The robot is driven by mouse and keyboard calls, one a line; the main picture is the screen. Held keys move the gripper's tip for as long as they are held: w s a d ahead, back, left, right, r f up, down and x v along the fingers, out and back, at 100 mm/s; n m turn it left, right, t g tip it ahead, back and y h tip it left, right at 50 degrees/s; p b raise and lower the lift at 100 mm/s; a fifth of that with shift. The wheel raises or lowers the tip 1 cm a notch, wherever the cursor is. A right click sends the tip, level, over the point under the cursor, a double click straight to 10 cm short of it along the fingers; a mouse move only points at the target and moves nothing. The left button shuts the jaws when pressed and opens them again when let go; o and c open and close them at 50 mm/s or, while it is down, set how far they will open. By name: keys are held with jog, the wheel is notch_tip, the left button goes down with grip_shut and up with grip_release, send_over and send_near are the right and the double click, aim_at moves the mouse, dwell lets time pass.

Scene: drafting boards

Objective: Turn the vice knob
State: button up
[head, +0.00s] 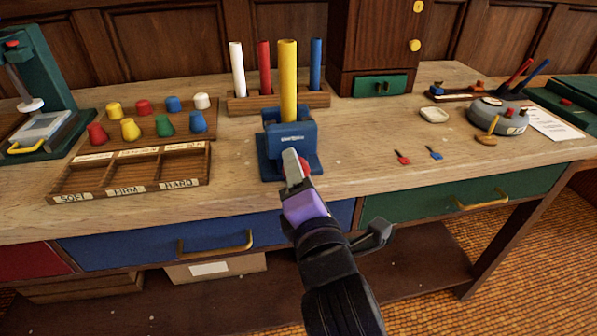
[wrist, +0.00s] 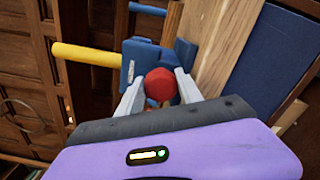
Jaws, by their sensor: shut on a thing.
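The blue vice (head: 287,141) stands near the front edge of the wooden bench, with a yellow rod (head: 288,80) upright in it. Its red knob (head: 304,166) faces the front and is mostly hidden by my gripper in the head view. In the wrist view the red knob (wrist: 160,86) sits between the two pale fingers, with the blue vice (wrist: 141,62) and yellow rod (wrist: 85,54) behind it. My gripper (wrist: 158,90) is shut on the knob, one finger on each side. It also shows in the head view (head: 296,166).
A wooden rack (head: 243,104) with white, red and blue rods stands behind the vice. A labelled three-part tray (head: 133,190) and several coloured pegs (head: 129,129) are at left. A red key-like piece (head: 403,157) and a blue one (head: 435,152) lie right. Drawer handles (head: 217,245) jut from the bench front.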

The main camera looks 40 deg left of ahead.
jog(key=shift+f, duration=0.1)
jog(key=o, duration=1.4)
jog(key=shift+c, duration=0.2)
jog(key=b+v, duration=0.1)
jog(key=v, duration=0.6)
jog(key=shift+s+d, duration=0.25)
jog(key=shift+s, duration=0.05)
